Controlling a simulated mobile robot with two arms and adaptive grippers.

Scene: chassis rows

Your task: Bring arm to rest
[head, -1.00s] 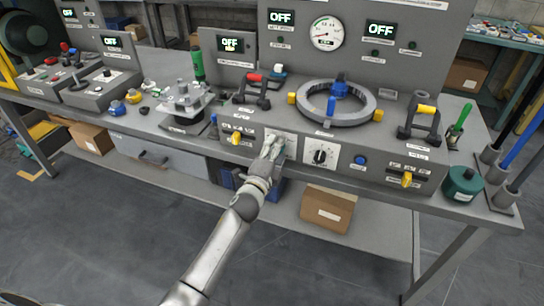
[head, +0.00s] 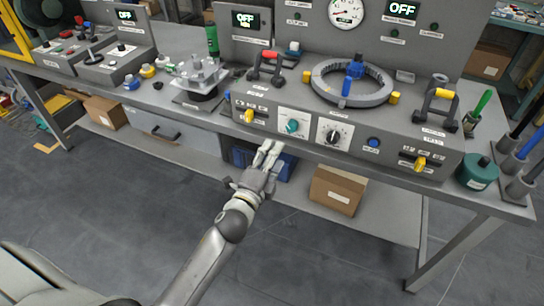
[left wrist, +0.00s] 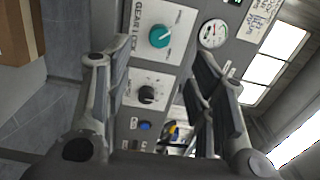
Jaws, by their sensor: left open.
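My left gripper (head: 268,152) is in front of the workbench's control panel (head: 265,118), below and to the left of a teal knob. Its fingers are apart and hold nothing. In the left wrist view the open fingers (left wrist: 155,95) stand on both sides, with the panel beyond them. The teal knob (head: 292,126) sits on a white plate and shows clear of the gripper; it also shows in the left wrist view (left wrist: 159,36). A black dial (head: 333,137) is to its right. My right gripper is not in view.
The workbench carries a grey ring fixture (head: 378,98), a red-topped handle (head: 270,54) and a yellow-topped handle (head: 441,92). A cardboard box (head: 338,190) and a blue bin (head: 240,158) are on the lower shelf. The floor before the bench is clear.

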